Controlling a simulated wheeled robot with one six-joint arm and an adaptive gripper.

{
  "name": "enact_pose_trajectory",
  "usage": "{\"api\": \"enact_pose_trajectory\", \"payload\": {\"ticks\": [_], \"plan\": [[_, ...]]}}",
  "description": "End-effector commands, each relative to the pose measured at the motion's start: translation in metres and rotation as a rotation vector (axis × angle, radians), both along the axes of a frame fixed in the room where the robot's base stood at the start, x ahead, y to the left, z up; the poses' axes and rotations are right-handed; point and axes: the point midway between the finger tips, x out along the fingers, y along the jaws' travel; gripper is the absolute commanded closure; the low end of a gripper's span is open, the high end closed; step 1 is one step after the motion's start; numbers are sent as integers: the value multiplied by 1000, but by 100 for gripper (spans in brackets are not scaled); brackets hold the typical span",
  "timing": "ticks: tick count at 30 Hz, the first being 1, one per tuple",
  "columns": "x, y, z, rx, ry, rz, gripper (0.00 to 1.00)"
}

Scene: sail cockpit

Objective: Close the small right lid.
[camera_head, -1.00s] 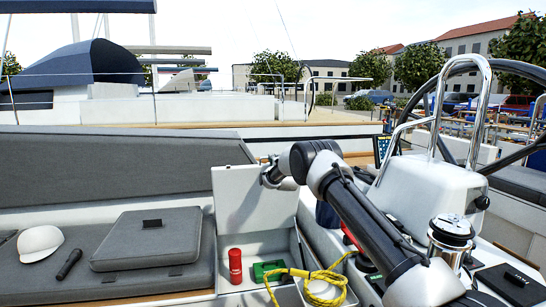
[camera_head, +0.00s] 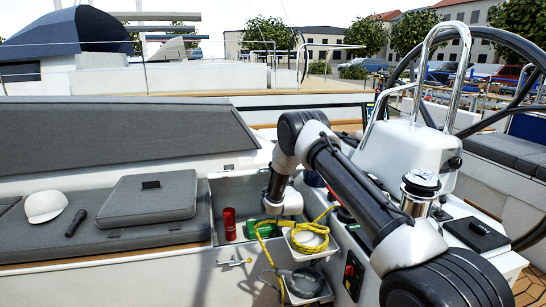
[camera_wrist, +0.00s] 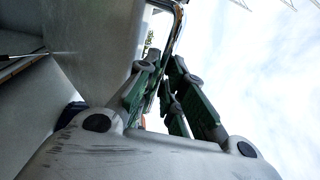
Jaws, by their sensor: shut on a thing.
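The small right lid no longer stands clearly upright in the head view. A pale grey panel (camera_head: 238,188) shows at the back of the open locker beside my arm; I cannot tell whether it is the lid or the inner wall. My gripper (camera_head: 285,204) is low at the locker's right side, its fingertips hidden there. In the wrist view its green-padded fingers (camera_wrist: 168,85) are close together beside a large pale panel (camera_wrist: 95,45), likely the lid. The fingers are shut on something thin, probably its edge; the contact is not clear.
The locker holds a red cylinder (camera_head: 229,224) and a green item (camera_head: 252,229). A yellow rope (camera_head: 308,237) lies over a small white tray at its right. A white cap (camera_head: 45,206) and dark torch (camera_head: 76,222) lie on the left seat. The wheel pedestal (camera_head: 412,150) stands right.

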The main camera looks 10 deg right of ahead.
Motion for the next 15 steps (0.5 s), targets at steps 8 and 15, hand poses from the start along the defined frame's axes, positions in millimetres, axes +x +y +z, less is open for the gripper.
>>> {"api": "enact_pose_trajectory", "payload": {"ticks": [8, 15], "plan": [[-13, -1, -26, -4, 22, -1, 100], [-13, -1, -26, -3, 21, -1, 100]]}}
